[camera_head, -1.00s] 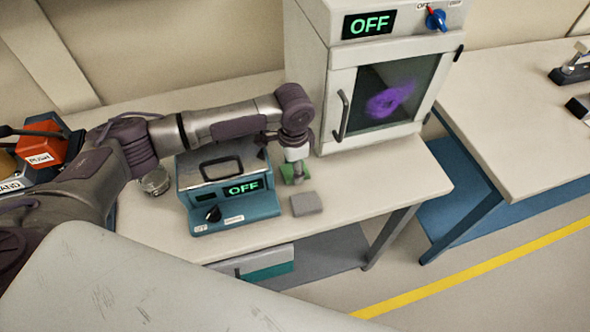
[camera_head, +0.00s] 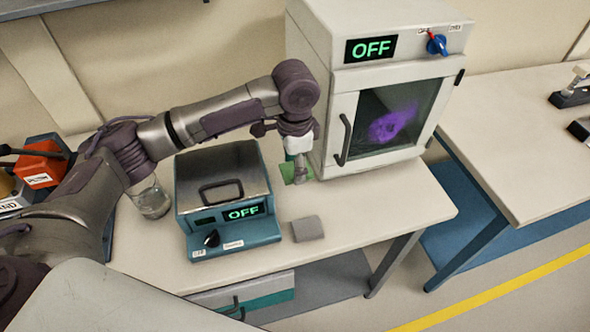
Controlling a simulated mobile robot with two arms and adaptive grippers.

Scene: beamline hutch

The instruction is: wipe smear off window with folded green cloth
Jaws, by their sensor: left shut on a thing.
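My left gripper (camera_head: 301,172) points down over the bench, just in front of the left side of the white cabinet. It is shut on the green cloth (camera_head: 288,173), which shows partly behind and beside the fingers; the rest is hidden. The cabinet's dark window (camera_head: 368,128) carries a purple smear (camera_head: 394,124) on its lower right part. The gripper and cloth are to the left of the window and lower, apart from it. My right gripper is not in view.
The white cabinet (camera_head: 325,140) has a dark door handle (camera_head: 344,140), an OFF display and a knob. A grey block (camera_head: 307,228), a blue OFF box (camera_head: 235,236) and a glass jar (camera_head: 151,200) stand on the bench (camera_head: 390,205). Another table (camera_head: 520,150) stands right.

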